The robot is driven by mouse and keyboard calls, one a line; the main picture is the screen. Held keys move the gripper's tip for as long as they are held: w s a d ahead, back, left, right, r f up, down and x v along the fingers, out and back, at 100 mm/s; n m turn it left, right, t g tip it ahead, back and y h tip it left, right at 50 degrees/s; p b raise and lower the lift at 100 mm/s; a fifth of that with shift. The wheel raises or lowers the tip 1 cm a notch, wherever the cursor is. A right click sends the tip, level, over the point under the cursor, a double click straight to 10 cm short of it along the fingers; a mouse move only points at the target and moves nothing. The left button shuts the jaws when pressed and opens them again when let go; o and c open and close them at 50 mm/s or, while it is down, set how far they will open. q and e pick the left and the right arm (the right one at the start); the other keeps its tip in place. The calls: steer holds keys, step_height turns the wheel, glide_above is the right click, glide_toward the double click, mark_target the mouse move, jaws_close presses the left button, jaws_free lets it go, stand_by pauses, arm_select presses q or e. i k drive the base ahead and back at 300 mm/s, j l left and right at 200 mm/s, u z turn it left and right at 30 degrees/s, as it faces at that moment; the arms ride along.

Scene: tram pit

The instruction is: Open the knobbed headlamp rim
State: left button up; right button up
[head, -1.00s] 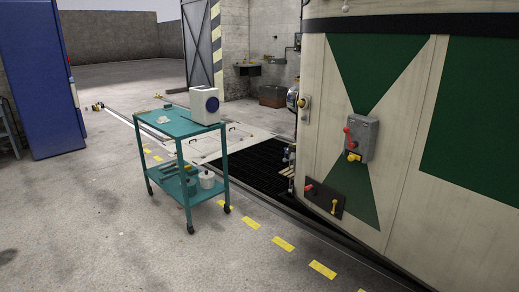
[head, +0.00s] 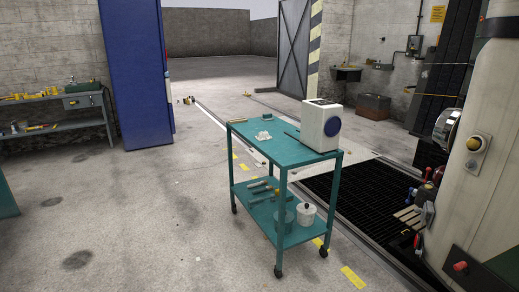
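The headlamp (head: 446,127) shows at the right of the head view, on the front end of the cream and green tram (head: 492,190). It is seen from the side as a round silvery rim with a bulging lens. A knob on the rim cannot be made out. A round yellowish lamp (head: 474,143) sits on the tram's side near the headlamp. Neither of my grippers is in view.
A teal cart (head: 287,150) carrying a white box (head: 320,125) stands in the middle, left of the dark pit grating (head: 345,200). A blue cabinet (head: 135,75) and a workbench (head: 60,115) are at the left. Open concrete floor lies in the left foreground.

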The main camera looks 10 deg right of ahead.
mark_target(443, 128)
steer(key=i+z, duration=0.1)
steer(key=i, duration=0.4)
steer(key=i+j+z, duration=0.1)
steer(key=i, duration=0.4)
steer(key=i+j+z, duration=0.15)
steer(key=i, duration=0.3)
steer(key=i+j+z, duration=0.1)
steer(key=i, duration=0.4)
steer(key=i+j+z, duration=0.15)
steer(key=i+z, duration=0.25)
steer(key=i+j+z, duration=0.15)
steer(key=z, duration=0.25)
steer(key=i+j+z, duration=0.2)
steer(key=j+z, duration=0.2)
steer(key=i+j+z, duration=0.2)
steer(key=z, duration=0.2)
steer(key=j+z, duration=0.4)
steer(key=i+j+z, duration=0.1)
steer(key=j+z, duration=0.15)
steer(key=j, duration=0.25)
steer(key=j+z, duration=0.25)
steer(key=j, duration=0.3)
